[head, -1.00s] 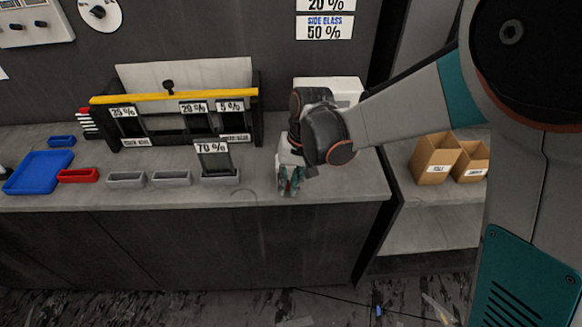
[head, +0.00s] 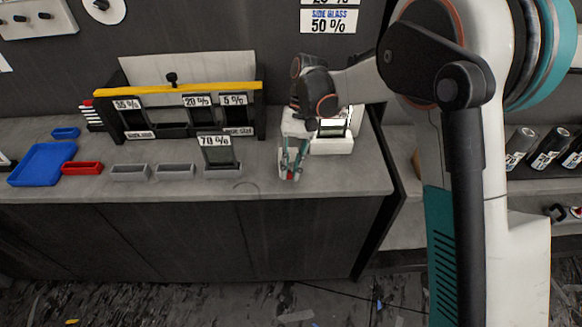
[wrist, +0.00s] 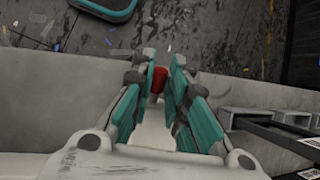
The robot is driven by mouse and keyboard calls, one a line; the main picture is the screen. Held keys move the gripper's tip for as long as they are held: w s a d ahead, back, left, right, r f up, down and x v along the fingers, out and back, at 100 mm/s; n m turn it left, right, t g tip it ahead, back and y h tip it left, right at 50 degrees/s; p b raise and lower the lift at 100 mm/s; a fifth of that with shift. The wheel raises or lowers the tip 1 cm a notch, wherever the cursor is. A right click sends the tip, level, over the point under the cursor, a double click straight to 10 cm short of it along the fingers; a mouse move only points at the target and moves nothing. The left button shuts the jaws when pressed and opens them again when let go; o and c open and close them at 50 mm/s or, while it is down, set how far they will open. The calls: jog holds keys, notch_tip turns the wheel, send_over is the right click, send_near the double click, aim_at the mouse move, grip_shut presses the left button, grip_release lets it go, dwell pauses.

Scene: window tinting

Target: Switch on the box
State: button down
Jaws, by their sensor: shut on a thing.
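The white box (head: 332,145) stands on the grey counter, with a bright white panel in a dark frame facing out. My arm hides part of it. My gripper (head: 290,174) points down at the counter just left of the box, near the front edge. In the wrist view its teal fingers (wrist: 158,78) are closed on a small red piece (wrist: 158,84). A pale strip runs below the red piece in that view. I cannot tell whether the red piece is joined to the box.
Left on the counter (head: 330,182) are a yellow-barred rack (head: 180,89) of percent-labelled samples, a 70 % sample (head: 219,152), grey trays (head: 130,173), a red tray (head: 82,168) and a blue tray (head: 40,165). Dark rolls (head: 549,148) lie on the right shelf.

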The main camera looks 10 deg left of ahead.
jog(key=c, duration=1.6)
grip_release()
jog(key=shift+o, duration=0.2)
jog(key=shift+r, duration=0.1)
jog(key=v, duration=0.7)
jog(key=shift+w+r, duration=0.1)
